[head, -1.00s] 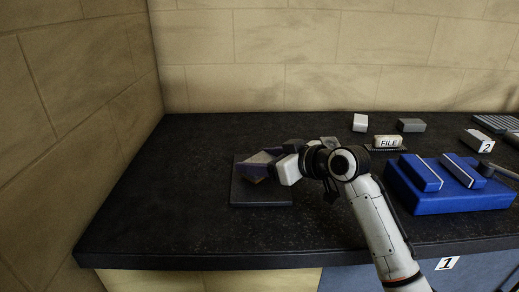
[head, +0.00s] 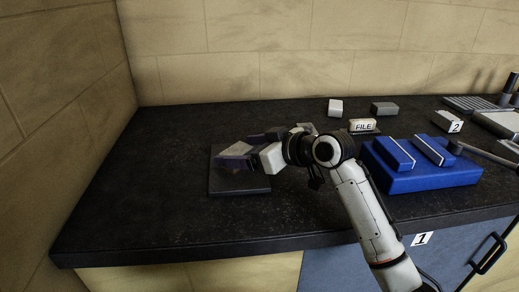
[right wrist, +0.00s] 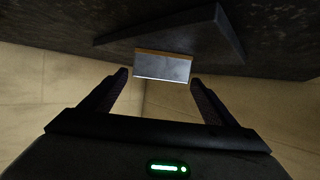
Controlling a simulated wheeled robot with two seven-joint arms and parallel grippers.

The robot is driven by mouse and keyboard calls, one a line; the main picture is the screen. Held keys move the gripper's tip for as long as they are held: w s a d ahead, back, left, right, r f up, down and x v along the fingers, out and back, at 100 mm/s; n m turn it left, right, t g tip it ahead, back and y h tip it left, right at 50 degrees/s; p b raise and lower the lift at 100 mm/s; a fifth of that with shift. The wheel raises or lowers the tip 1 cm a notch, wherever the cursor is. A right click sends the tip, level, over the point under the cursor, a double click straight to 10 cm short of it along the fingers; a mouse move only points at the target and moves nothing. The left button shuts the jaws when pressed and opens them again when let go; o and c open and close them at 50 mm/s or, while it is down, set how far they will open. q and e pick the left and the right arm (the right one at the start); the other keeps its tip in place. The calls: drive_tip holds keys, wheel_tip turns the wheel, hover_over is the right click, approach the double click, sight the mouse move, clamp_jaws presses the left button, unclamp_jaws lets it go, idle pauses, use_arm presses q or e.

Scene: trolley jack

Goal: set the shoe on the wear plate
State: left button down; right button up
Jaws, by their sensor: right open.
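The shoe (head: 239,149) is a small grey block, seen between the fingers of my right gripper (head: 232,152) at the dark flat wear plate (head: 240,186). In the right wrist view the shoe (right wrist: 163,67) is a metallic face with a thin orange-brown edge on the plate side, against the wear plate (right wrist: 222,40). My right gripper (right wrist: 160,76) is open, with one finger to each side of the shoe and clear gaps between. The shoe appears to rest on the plate; the contact is partly hidden by the fingers. My left gripper is out of view.
To the right, a blue block fixture (head: 430,180) stands near the front edge. Behind it are a block labelled FILE (head: 362,125), a white block (head: 335,107) and a grey block (head: 384,108). The worktop left of the plate is clear up to the wall.

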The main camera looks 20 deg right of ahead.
drive_tip(key=v, duration=1)
drive_tip(key=shift+s, duration=0.1)
